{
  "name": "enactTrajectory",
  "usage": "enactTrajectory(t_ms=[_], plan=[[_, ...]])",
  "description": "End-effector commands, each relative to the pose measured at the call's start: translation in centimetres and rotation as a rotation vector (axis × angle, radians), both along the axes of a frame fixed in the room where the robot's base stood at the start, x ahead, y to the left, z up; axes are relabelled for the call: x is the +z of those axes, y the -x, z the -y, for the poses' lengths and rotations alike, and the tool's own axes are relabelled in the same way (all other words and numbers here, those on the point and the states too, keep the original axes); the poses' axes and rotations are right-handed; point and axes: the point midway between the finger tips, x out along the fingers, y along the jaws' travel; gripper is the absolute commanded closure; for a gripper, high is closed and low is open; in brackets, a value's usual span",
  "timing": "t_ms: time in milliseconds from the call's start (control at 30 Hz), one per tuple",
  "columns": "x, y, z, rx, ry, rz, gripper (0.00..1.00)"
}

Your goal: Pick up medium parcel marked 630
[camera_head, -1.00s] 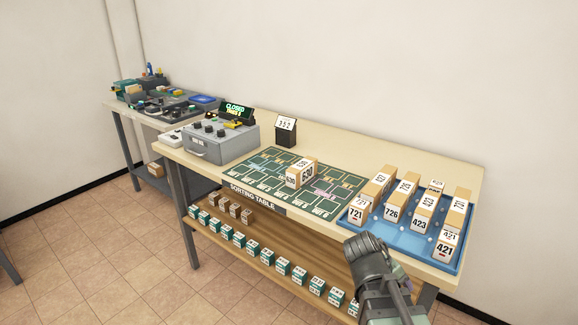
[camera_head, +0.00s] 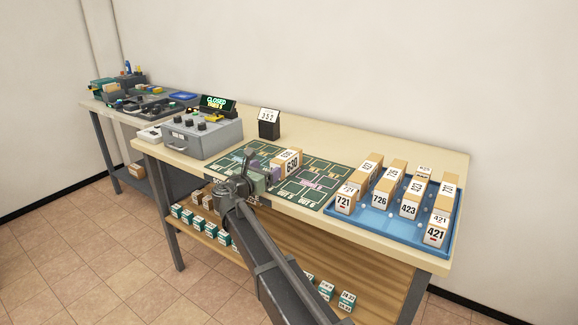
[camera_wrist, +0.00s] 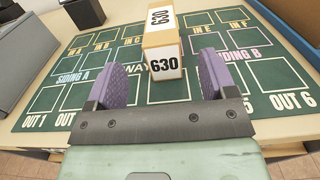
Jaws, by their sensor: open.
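The parcel marked 630 (camera_head: 289,163) is a box with white label faces and cardboard-coloured sides. It stands on the green sorting mat (camera_head: 310,188), near its middle. In the wrist view the parcel (camera_wrist: 163,64) is straight ahead, just beyond the purple finger pads and lined up with the gap between them. My gripper (camera_wrist: 165,80) is open and empty, low over the mat's front part. In the head view my gripper (camera_head: 262,176) is left of the parcel and partly hidden by my own arm.
A blue tray (camera_head: 385,222) with several numbered parcels stands on the right. A grey control box (camera_head: 203,137) and a black stand reading 352 (camera_head: 268,124) are behind and left. Small boxes (camera_head: 325,289) line the lower shelf. The mat around the parcel is clear.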

Motion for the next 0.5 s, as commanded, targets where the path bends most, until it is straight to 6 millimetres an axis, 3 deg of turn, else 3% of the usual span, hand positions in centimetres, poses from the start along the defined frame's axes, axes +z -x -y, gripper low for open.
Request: enactTrajectory(t_ms=[100,367,500], plan=[[0.0,-2.3,1.3,-0.003,-0.001,0.0,0.22],[0.0,-3.7,2.3,-0.004,-0.003,0.001,0.22],[0.1,-6.0,3.5,-0.006,-0.004,0.0,0.22]])
